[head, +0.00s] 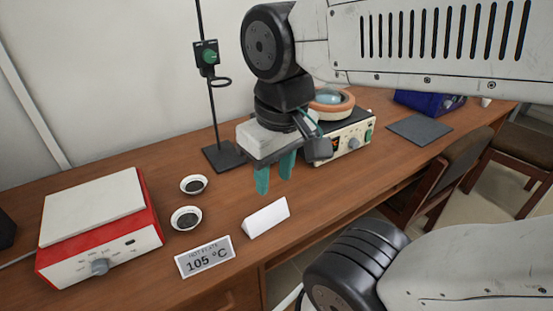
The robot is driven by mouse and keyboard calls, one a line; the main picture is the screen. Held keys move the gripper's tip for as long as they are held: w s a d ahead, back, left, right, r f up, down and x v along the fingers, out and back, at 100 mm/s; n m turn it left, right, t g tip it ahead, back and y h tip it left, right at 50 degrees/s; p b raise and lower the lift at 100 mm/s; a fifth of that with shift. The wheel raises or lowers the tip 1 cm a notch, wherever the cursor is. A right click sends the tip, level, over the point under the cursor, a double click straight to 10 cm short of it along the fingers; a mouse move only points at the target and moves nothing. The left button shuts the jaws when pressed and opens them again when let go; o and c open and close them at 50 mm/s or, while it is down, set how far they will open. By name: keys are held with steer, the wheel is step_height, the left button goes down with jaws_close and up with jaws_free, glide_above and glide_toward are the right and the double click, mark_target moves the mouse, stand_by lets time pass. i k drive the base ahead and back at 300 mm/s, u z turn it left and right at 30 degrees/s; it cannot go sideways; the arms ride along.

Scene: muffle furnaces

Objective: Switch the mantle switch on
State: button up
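The heating mantle (357,143) stands towards the back right of the bench. It has a dark top, a cream front panel and a round orange-brown rim (345,105) with a pale bluish round thing inside. Small controls show left of the knob, but I cannot tell which one is the switch. My gripper (274,174) points down above the bench, left of the mantle and apart from it. Its two teal fingers are spread with nothing between them. My gripper and wrist hide the mantle's left part.
A red and white hot plate (100,225) stands at the left, with two small dishes (186,218) beside it. A "105 °C" card (204,257) and a white folded card (265,218) lie near the front edge. A stand (212,110) rises behind. Chairs stand right, below a dark mat (420,130).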

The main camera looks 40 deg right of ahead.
mark_target(368, 136)
steer(key=u, duration=0.45)
steer(key=k, duration=0.9)
steer(key=z, duration=1.2)
steer(key=i, duration=0.5)
steer(key=z, duration=0.1)
